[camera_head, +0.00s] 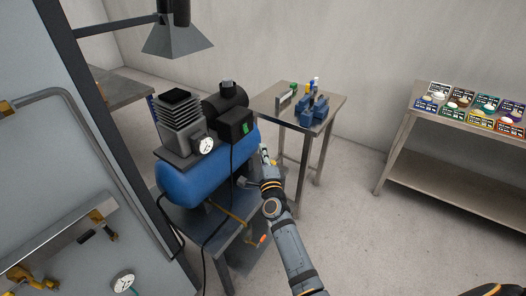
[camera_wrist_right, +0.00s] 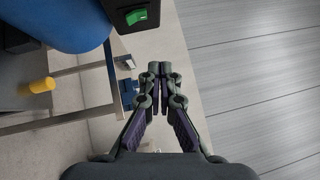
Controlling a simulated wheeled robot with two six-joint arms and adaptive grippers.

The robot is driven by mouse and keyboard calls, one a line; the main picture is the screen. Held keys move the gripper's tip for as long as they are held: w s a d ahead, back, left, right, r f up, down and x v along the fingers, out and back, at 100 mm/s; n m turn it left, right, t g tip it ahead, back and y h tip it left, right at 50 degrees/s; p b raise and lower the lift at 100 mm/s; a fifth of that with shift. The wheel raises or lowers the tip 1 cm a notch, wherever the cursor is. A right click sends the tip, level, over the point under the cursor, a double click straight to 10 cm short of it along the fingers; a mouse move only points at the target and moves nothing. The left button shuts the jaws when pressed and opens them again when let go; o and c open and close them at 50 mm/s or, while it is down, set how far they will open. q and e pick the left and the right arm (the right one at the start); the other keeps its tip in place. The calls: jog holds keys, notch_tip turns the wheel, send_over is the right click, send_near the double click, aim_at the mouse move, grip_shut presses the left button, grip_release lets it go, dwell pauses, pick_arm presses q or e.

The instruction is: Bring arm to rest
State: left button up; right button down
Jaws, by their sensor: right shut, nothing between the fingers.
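My right arm reaches up from the bottom of the head view, and its gripper (camera_head: 265,155) is beside the right end of the blue air compressor (camera_head: 190,180). In the right wrist view the fingers of this gripper (camera_wrist_right: 158,70) meet at the tips with nothing between them. The compressor's black box with a green switch (camera_wrist_right: 137,17) shows above and left of the fingertips there. I cannot tell from the head view whether the gripper touches the compressor. My left gripper does not show.
The compressor stands on a low metal table (camera_head: 205,212). A small table (camera_head: 330,103) behind it holds a blue vise (camera_head: 313,110) and small bottles. A shelf table (camera_head: 450,122) with several colored packs stands at the right. The floor (camera_head: 350,225) between is clear.

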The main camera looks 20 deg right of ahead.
jog(key=shift+w+a, duration=0.1)
jog(key=shift+w, duration=0.05)
dwell(0.4)
jog(key=s+f+n+g+y, duration=0.1)
jog(key=s+f+n+g, duration=0.3)
jog(key=f, duration=0.8)
jog(key=s+f+n+g+y, duration=0.1)
jog(key=s+f+n, duration=0.4)
jog(key=f, duration=0.7)
jog(key=s+f+n+g+y, duration=0.1)
jog(key=s+f+n+g, duration=0.35)
jog(key=f, duration=0.75)
jog(key=s+d+f+n+g, duration=0.1)
jog(key=s+f+n+g, duration=0.1)
jog(key=s+f, duration=0.6)
jog(key=s+d+f+n+g, duration=0.1)
jog(key=s+d+f+g, duration=0.1)
jog(key=s+f, duration=0.65)
jog(key=s+d+f+n+g, duration=0.1)
jog(key=s, duration=0.7)
jog(key=s+d+f+n+g, duration=0.2)
jog(key=s, duration=0.7)
jog(key=s+d+f+n+g+h, duration=0.1)
jog(key=s+d+n+g, duration=0.1)
jog(key=s, duration=0.7)
jog(key=shift+d+f, duration=0.2)
jog(key=shift+f, duration=0.05)
